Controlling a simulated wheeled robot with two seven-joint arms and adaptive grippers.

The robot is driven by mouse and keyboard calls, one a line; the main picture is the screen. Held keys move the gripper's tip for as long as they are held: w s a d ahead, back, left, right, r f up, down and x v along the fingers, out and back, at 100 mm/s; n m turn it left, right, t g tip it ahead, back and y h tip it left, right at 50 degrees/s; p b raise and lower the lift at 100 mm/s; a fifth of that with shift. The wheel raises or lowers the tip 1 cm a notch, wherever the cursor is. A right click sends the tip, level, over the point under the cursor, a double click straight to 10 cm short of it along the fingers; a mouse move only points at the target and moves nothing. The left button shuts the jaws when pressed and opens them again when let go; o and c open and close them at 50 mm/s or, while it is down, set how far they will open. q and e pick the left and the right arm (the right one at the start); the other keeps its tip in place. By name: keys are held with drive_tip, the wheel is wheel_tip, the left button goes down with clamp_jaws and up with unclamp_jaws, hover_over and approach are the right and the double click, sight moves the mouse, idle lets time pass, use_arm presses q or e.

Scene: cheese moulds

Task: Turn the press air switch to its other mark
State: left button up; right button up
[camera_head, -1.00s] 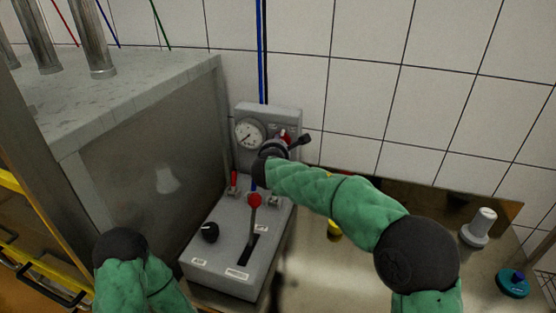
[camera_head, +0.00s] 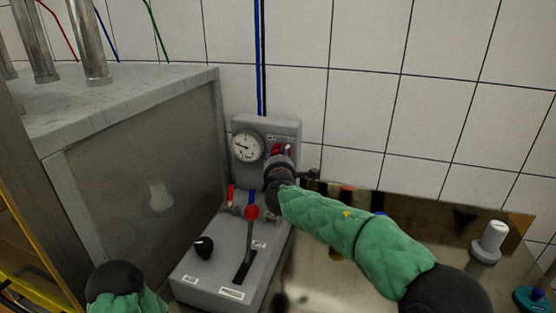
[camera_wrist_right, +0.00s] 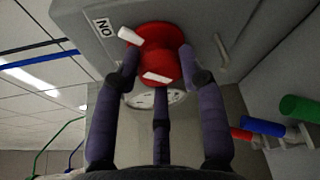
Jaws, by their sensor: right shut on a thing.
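The press air switch is a red knob (camera_wrist_right: 158,52) with a white pointer bar, on a grey wall panel (camera_head: 240,174). In the right wrist view, an "ON" label (camera_wrist_right: 103,26) sits beside the knob, and the white bar near it points toward that label. My right gripper (camera_wrist_right: 158,70) is shut on the red knob, its dark fingers around it. In the head view the right gripper (camera_head: 281,160) covers most of the knob, with only a bit of red showing.
A round gauge (camera_head: 247,147) sits on the panel, left of my right gripper. Below is a grey control box (camera_head: 215,268) with a red-topped lever (camera_head: 251,213) and a black knob (camera_head: 204,247). A white-topped item (camera_head: 491,238) stands on the steel counter at right.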

drive_tip(key=shift+a+f, duration=0.25)
drive_tip(key=shift+f, duration=0.3)
drive_tip(key=o, duration=1.1)
drive_tip(key=shift+o, duration=0.2)
drive_tip(key=shift+r, duration=0.2)
drive_tip(key=shift+d+r, duration=0.1)
drive_tip(key=shift+r, duration=0.1)
drive_tip(key=s+r, duration=0.1)
drive_tip(key=s, duration=1.1)
drive_tip(key=shift+d+r, duration=0.15)
drive_tip(key=shift+d, duration=0.1)
